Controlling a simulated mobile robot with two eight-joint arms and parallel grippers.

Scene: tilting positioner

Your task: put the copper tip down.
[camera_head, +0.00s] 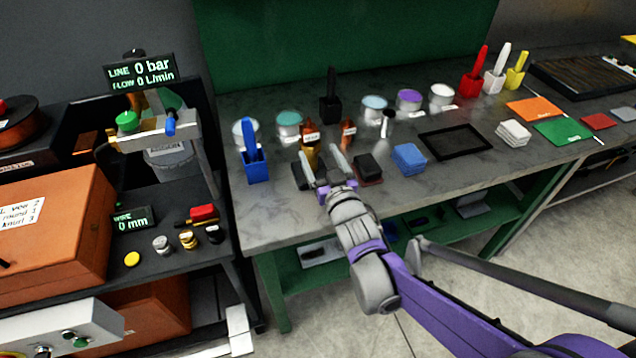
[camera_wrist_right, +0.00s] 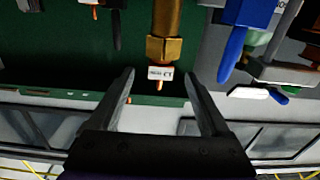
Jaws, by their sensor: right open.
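My right gripper (camera_head: 322,165) is open and empty over the front part of the grey bench, its fingers pointing to the back. Just beyond it stands a brass piece (camera_head: 311,156) with an orange-copper part (camera_head: 309,131) and a white label. A second small labelled copper-coloured piece (camera_head: 348,128) stands to its right. In the right wrist view the brass piece (camera_wrist_right: 165,48) lies ahead, between the lines of the spread fingers (camera_wrist_right: 160,82), apart from both. A small copper-coloured point (camera_wrist_right: 161,86) shows beyond its label. I cannot tell which piece is the copper tip. My left gripper is not in view.
A blue holder (camera_head: 255,167) stands left of the gripper. A dark block (camera_head: 368,167) and blue block (camera_head: 409,157) lie to its right. Several round tins stand behind. An empty black tray (camera_head: 455,141) lies farther right. The bench's front left is clear.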

